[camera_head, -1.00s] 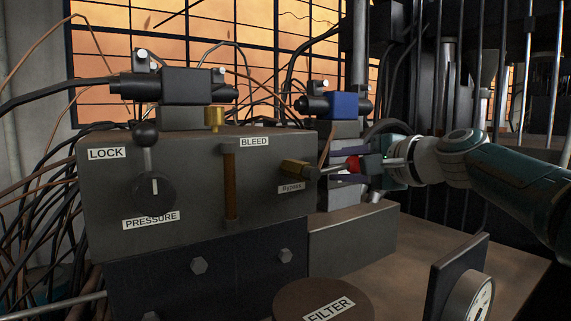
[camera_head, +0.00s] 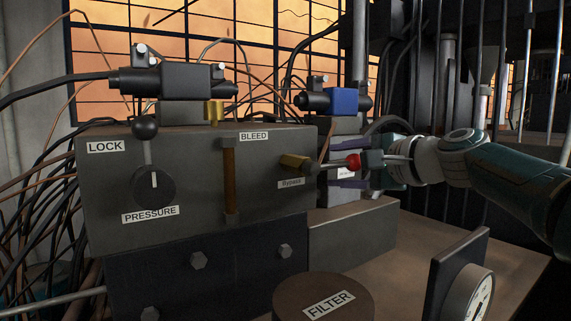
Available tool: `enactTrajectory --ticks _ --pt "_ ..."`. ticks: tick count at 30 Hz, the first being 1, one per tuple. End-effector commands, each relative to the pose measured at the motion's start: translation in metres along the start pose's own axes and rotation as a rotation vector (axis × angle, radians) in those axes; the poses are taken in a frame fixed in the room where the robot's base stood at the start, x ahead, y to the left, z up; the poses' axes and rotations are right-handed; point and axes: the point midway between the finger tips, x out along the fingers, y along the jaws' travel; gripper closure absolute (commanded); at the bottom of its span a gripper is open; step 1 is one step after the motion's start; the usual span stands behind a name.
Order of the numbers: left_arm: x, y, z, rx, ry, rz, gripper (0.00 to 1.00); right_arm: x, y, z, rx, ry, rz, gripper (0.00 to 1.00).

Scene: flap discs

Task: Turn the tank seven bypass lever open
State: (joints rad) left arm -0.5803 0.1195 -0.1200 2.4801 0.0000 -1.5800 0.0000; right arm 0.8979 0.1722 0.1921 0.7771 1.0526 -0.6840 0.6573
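The bypass lever is a thin rod with a red ball knob (camera_head: 354,161), reaching right from a brass fitting (camera_head: 295,162) above the "Bypass" label (camera_head: 291,183) on the grey block (camera_head: 195,222). The rod is nearly level, rising slightly to the right. My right gripper (camera_head: 372,161) is at the knob, coming in from the right. My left gripper is not in view.
The block also carries a black-ball lever (camera_head: 145,127) at PRESSURE and a brown BLEED bar (camera_head: 230,185). A blue-capped valve (camera_head: 344,102) stands behind the red knob. A round FILTER cap (camera_head: 323,298) and a gauge (camera_head: 467,295) are in front. Cables crowd the left.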

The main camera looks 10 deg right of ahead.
Motion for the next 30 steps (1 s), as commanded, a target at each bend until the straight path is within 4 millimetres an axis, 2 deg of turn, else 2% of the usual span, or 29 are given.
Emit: enactTrajectory --ticks 8,13,21,30 --pt "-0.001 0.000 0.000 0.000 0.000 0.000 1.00 -0.001 -0.001 0.000 -0.002 0.001 -0.002 0.31" --pt "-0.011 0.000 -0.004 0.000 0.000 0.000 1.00 -0.011 -0.004 0.000 -0.003 0.001 -0.002 0.31" --pt "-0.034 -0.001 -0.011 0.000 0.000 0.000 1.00 -0.051 -0.004 0.000 -0.005 0.002 0.000 0.31" --pt "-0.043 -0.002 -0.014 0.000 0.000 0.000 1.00 -0.091 -0.001 0.000 -0.001 0.002 -0.001 0.31"
